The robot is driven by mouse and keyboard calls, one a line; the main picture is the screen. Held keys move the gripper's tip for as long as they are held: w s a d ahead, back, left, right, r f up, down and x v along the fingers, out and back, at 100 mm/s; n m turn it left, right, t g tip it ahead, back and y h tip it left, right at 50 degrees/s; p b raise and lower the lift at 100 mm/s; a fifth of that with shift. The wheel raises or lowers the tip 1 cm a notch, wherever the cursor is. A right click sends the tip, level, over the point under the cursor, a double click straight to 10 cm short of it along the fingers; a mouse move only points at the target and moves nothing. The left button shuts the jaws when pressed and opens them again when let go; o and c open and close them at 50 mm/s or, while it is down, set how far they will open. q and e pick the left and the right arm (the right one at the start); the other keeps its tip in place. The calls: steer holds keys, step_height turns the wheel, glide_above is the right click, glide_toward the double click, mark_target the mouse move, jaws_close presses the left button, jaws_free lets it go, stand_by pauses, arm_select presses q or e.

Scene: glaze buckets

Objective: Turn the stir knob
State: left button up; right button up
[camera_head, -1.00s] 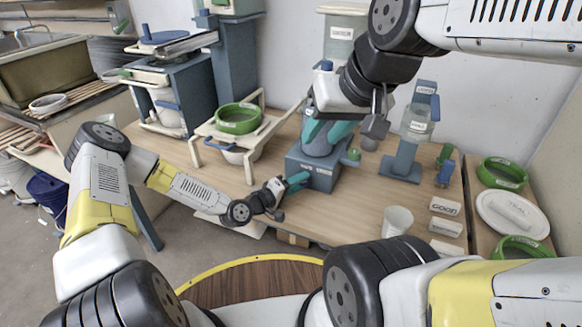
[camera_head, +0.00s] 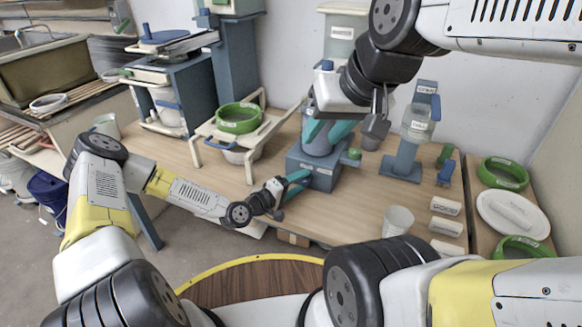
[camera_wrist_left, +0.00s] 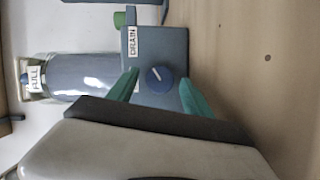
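The stir knob is a round dark blue knob (camera_wrist_left: 157,79) with a pale line mark, on the face of a blue-grey box (camera_wrist_left: 157,45) in the left wrist view. The box (camera_head: 325,178) stands on the table under a grey cylinder in the head view, where my left gripper hides the knob. My left gripper (camera_head: 298,182) is open at the box's front. In the wrist view its teal fingers (camera_wrist_left: 160,93) sit apart on either side of the knob; contact cannot be told. My right gripper (camera_head: 328,131) is above the box by the cylinder, its teal fingers apart.
A green knob (camera_head: 354,154) projects from the box's right side, near a DRAIN label. A white cup (camera_head: 397,221) and several labelled blocks stand at the right. A green ring (camera_head: 238,118) sits on a stand to the left. The table front is mostly clear.

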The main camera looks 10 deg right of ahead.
arm_select(q)
steer(key=v, duration=0.7)
steer(key=shift+s+a, duration=0.2)
steer(key=shift+a, duration=0.15)
stand_by(0.4)
